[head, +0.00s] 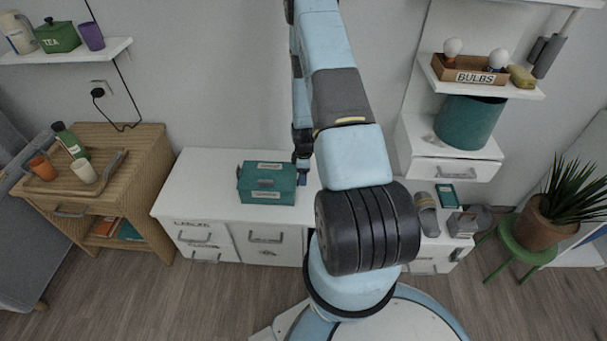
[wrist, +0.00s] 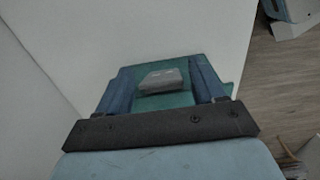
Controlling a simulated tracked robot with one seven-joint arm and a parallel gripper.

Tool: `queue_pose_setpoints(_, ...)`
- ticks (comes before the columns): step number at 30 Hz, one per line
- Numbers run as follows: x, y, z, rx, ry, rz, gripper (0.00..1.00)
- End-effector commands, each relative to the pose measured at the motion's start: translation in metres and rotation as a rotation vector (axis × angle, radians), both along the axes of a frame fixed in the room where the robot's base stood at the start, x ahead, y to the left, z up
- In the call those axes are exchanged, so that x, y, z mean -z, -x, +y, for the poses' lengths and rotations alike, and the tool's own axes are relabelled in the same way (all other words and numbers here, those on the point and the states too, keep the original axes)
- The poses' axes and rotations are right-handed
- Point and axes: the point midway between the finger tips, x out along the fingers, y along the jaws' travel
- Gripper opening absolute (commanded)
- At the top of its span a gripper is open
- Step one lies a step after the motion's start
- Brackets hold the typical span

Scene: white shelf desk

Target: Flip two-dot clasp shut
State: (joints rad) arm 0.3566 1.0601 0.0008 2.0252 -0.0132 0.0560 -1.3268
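A teal box (head: 267,183) with pale labels stands on the white desk in the head view. The wrist view looks at a teal surface (wrist: 150,101) of it from close by. A grey clasp (wrist: 163,79) with two small pale marks shows there, between my fingers. I cannot tell from this angle how far the clasp stands off the box. My gripper (wrist: 165,66) is open, one blue finger on each side of the clasp, with gaps to both. In the head view my gripper (head: 302,168) is at the right end of the box; the clasp cannot be made out there.
The white desk (head: 206,171) is bare left of the box. Slippers (head: 427,212) and a small teal item (head: 446,195) lie on the desk's right part, beyond my arm. A wicker cabinet (head: 140,160) with a tray stands left. A bulb shelf (head: 480,88) hangs at upper right.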

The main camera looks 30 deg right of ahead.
Motion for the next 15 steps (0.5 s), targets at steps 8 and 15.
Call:
queue_pose_setpoints(8, -0.0002, 0.0001, 0.0001, 0.0, 0.0, 0.0, 0.41)
queue_pose_setpoints(15, -0.0002, -0.0001, 0.0001, 0.0, 0.0, 0.0, 0.18)
